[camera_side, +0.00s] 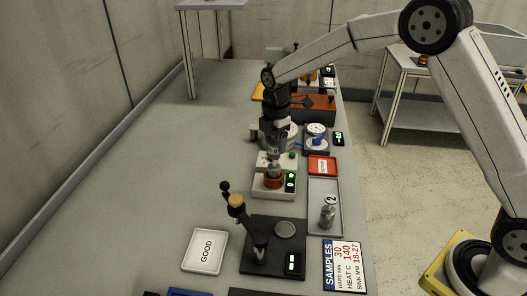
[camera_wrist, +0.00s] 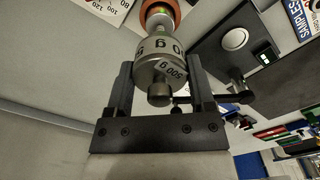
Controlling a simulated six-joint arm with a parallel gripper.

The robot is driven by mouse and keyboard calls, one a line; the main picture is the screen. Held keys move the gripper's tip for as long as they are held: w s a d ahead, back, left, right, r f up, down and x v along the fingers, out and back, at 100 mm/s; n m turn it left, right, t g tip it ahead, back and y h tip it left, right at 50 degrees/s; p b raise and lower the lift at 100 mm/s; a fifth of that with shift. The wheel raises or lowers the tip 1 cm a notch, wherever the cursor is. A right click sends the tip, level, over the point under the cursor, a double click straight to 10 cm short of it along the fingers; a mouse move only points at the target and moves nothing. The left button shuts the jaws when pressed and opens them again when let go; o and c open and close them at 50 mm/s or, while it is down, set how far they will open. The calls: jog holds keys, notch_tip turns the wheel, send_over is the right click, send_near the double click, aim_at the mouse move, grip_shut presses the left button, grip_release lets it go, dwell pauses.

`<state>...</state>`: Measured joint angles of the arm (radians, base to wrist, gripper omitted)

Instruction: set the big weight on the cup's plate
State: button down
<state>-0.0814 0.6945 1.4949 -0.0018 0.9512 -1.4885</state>
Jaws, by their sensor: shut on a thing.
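My gripper (camera_side: 275,160) is shut on a silver cylindrical weight marked 500 g (camera_wrist: 160,66); the fingers stand on either side of it in the wrist view (camera_wrist: 158,85). The orange cup (camera_side: 273,182) sits on a white device with a green-lit display, right below my gripper in the side view. The cup's orange rim also shows at the top of the wrist view (camera_wrist: 172,8), beyond the weight. A narrow silver part shows between the weight and the cup. I cannot tell whether the weight touches the plate. A smaller silver weight (camera_side: 327,215) stands in a grey tray.
The grey tray (camera_side: 325,188) lies right of the device, with a red box (camera_side: 322,166) behind it. A black stand with an upright lever (camera_side: 245,222) is in front. A white GOOD tray (camera_side: 205,251) lies front left. The left of the table is clear.

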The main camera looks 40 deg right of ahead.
jog(key=shift+f, duration=0.55)
dwell(1.9)
jog(key=shift+c, duration=0.3)
grip_release()
jog(key=shift+o, duration=0.3)
jog(key=shift+f, duration=0.1)
jog(key=shift+r, duration=0.25)
jog(key=shift+r, duration=3.8)
jog(key=shift+s, duration=0.1)
